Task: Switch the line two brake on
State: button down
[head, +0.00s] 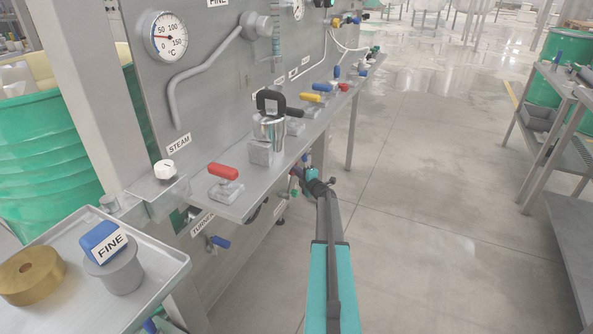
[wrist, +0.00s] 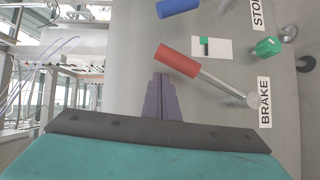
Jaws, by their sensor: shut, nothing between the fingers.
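The wrist view shows a lever with a red grip (wrist: 177,60) and a grey rod running down-right to a round pivot beside a label reading BRAKE (wrist: 264,102). The lever lies slanted across the grey panel. My gripper (wrist: 162,78) is shut and empty, its purple fingertips just below the red grip in the picture; I cannot tell whether they touch. No line number can be read by this lever. In the head view my arm reaches below the bench edge, and the brake lever cannot be made out there.
Near the lever are a white plate with a green and black switch (wrist: 208,48), a green knob (wrist: 268,46), a blue handle (wrist: 178,6) and a STOP label (wrist: 257,13). The bench (head: 235,203) carries several valves. The floor (head: 440,190) on the right is clear.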

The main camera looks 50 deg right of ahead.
jog(key=a+r+p+v, duration=0.1)
jog(key=r+v, duration=0.1)
jog(key=v, duration=0.9)
jog(key=shift+r, duration=0.2)
jog(key=shift+w+a, duration=0.1)
jog(key=shift+a, duration=0.1)
